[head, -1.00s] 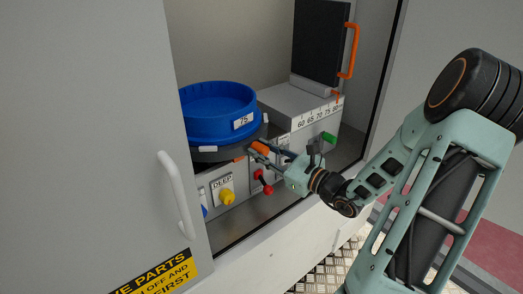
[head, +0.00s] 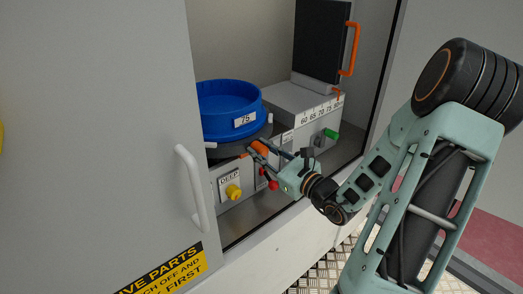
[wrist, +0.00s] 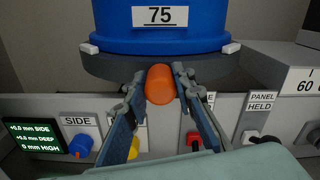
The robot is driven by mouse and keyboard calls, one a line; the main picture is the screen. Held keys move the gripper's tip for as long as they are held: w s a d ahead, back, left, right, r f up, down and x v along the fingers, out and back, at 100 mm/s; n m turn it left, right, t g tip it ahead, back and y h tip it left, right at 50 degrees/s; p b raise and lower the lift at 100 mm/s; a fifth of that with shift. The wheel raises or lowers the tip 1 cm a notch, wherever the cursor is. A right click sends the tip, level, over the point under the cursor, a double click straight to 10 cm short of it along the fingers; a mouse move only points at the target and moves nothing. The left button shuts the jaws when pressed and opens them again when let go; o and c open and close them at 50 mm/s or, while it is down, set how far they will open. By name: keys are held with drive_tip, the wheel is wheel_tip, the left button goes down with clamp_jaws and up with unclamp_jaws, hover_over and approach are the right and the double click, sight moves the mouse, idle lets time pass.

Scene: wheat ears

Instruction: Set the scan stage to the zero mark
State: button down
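The scan stage is a dark round disc (wrist: 110,66) under a blue tub (head: 228,95) labelled 75, with white tabs at its rim. An orange knob (wrist: 160,84) sticks out at its front. My gripper (wrist: 159,82) has its fingers apart, one on each side of the knob, close to it; contact is unclear. In the head view my gripper (head: 262,151) reaches the knob from the right. A small orange mark (head: 245,153) sits left of the knob. The zero mark cannot be told for sure.
Below the stage are a blue SIDE knob (wrist: 80,146), a yellow knob (head: 234,192) and a red lever (wrist: 193,141). A grey block with a number scale (head: 318,107) stands right. The cabinet door (head: 100,120) with its handle (head: 192,188) bounds the left.

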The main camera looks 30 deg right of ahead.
drive_tip(key=c, duration=1.6)
unclamp_jaws()
drive_tip(key=shift+s+d, duration=0.15)
drive_tip(key=shift+s, duration=0.35)
drive_tip(key=v, duration=1.1)
